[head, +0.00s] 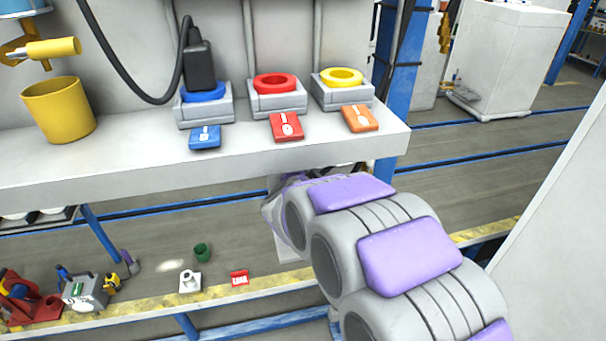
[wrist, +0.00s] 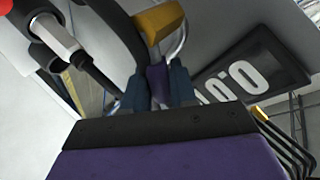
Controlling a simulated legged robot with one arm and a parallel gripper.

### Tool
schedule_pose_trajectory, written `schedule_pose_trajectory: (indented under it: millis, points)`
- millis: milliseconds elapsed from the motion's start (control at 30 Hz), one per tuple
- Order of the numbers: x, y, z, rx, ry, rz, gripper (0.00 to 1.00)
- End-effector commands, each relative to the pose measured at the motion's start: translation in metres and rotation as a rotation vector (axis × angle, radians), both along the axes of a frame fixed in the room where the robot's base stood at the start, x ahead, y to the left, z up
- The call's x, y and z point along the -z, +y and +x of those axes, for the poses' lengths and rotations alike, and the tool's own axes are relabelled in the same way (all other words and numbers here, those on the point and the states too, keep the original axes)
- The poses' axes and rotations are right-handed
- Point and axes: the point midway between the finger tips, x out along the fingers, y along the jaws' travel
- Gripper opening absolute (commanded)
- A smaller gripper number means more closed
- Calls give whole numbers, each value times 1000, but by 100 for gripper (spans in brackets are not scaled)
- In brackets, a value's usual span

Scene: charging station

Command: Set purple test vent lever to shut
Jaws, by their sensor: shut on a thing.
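In the wrist view, my gripper (wrist: 158,92) has its two dark blue fingers closed on a narrow purple piece (wrist: 157,78), which looks like the purple test vent lever. Most of the lever is hidden between the fingers, so I cannot tell its exact angle. A yellow part (wrist: 158,22) and a dark curved part (wrist: 112,28) stand just beyond the fingertips. In the head view my grey and purple arm reaches toward the bench's front edge, and my gripper and the lever are hidden there.
A dark panel with white digits (wrist: 250,82) is right of my gripper. The bench (head: 245,165) holds a yellow cup (head: 58,110) and blue, red (head: 275,84) and yellow (head: 342,77) rings on grey blocks. A white wall (head: 560,210) stands right.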

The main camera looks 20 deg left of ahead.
Motion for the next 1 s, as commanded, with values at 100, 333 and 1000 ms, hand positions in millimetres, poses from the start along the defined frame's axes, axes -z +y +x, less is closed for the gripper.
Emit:
schedule_pose_trajectory:
  millis: [100, 333, 1000]
  points:
    - [0, -5, 4, 4, 51, 100, 0]
    - [11, -11, 7, 6, 163, 283, 0]
    - [35, -15, 10, 4, 368, 606, 0]
